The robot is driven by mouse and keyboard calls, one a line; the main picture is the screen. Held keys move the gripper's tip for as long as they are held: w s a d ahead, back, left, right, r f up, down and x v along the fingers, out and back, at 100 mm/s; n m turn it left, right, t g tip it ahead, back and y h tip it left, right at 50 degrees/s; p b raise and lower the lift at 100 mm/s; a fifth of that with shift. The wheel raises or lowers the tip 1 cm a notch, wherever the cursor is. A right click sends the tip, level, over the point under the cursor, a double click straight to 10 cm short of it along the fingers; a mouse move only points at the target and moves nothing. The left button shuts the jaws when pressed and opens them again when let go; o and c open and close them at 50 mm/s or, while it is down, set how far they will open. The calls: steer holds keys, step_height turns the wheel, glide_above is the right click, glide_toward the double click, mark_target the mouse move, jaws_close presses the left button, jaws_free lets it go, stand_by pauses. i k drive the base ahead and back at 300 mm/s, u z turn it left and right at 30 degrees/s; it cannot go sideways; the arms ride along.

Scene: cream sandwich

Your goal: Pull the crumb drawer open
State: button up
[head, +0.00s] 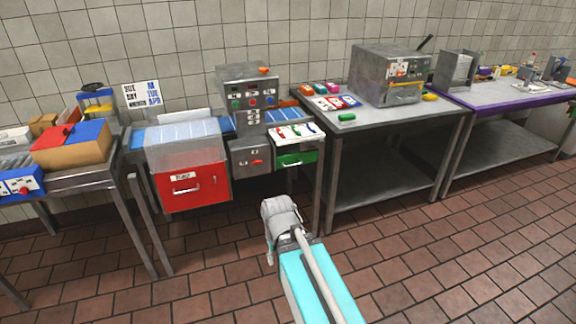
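The machine on the left table has a red drawer (190,188) with a light handle and a small white label that I cannot read for sure. To its right is a green-fronted drawer (296,158) with a pale handle, below a white tray. Between them is a grey box (250,157) with a small red part. I cannot tell from labels which one is the crumb drawer; the red and green fronts both look shut. My gripper (281,212) is in front of and below the green drawer, apart from it. Its fingers are not clear.
A steel table (345,122) with a grey machine (388,75) stands to the right, and a purple-edged table (500,95) beyond it. Table legs stand close to my arm's right. Boxes (75,145) sit on the left table. The tiled floor in front is clear.

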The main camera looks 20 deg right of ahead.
mark_target(289, 155)
steer(key=u, duration=0.05)
steer(key=i, duration=0.95)
steer(key=z, duration=0.05)
